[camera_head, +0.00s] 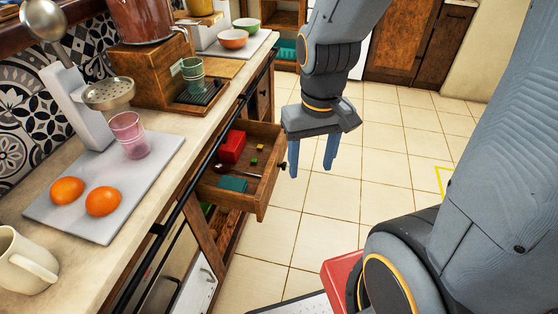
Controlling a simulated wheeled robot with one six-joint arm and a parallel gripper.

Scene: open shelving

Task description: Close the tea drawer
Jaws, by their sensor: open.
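The tea drawer (261,197) is a wooden drawer pulled out from under the counter, to the left of my gripper. Inside it lie a red box (232,147), a teal box (233,184) and a few small yellow and green pieces. A dark round knob (282,165) is on its front. My gripper (312,171) points down with two blue fingers apart and nothing between them. It is just right of the drawer front, with its left finger close to the knob. I cannot tell whether they touch.
A counter (185,187) runs along the left, with a dark rail (190,195) on its front edge. A grey board (75,210) holds two oranges (103,200) and a pink cup (129,135). A white mug (25,262) stands near. Tiled floor (380,150) lies open to the right.

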